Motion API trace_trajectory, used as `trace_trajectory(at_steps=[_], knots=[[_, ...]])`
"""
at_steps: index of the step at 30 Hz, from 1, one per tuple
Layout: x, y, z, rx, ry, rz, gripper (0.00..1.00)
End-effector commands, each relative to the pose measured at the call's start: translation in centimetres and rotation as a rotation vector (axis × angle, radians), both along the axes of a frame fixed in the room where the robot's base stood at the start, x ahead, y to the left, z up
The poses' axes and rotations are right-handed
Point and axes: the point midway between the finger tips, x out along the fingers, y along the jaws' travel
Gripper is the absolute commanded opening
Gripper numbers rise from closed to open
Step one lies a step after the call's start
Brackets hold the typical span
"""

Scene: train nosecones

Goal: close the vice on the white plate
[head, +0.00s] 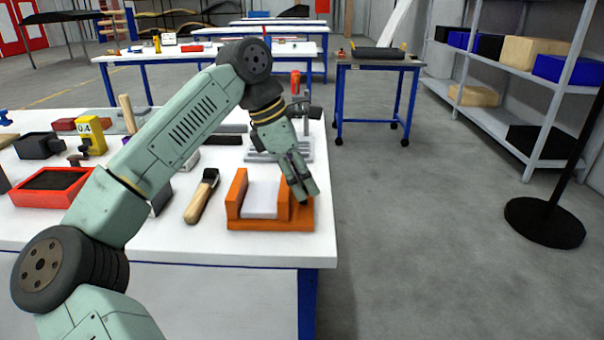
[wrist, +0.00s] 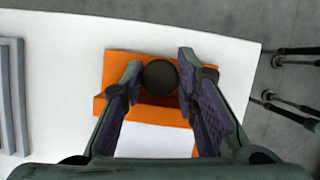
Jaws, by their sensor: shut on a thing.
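The orange vice (head: 237,195) sits on the white table near its right front corner. The white plate (head: 261,198) lies between the vice's two jaws; in the wrist view the plate (wrist: 155,140) is below the orange jaw (wrist: 155,113). I cannot tell whether both jaws touch it. My gripper (head: 305,195) points down at the right end of the vice. In the wrist view its two fingers (wrist: 160,72) stand on either side of a dark round knob (wrist: 160,78) on the vice and are shut on it. The knob is hidden in the head view.
A wooden-handled tool (head: 201,197) lies left of the vice. A red tray (head: 52,187) and a yellow block (head: 91,135) are further left. Grey ridged parts (head: 262,155) lie behind the vice. The floor right of the table is clear up to a black stand (head: 545,222).

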Motion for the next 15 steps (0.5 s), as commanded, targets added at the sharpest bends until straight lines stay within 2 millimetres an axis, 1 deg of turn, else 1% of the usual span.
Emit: trace_trajectory(at_steps=[4, 5, 6, 8, 15], knots=[[0.01, 0.0, 0.03, -0.001, -0.002, 0.002, 0.0], [0.01, 0.0, 0.03, -0.001, -0.002, 0.002, 0.29], [0.01, 0.0, 0.03, -0.001, -0.002, 0.002, 0.32], [0.01, 0.01, 0.03, -0.001, -0.002, 0.002, 0.36], [0.01, 0.01, 0.01, -0.001, -0.001, 0.003, 0.36]])
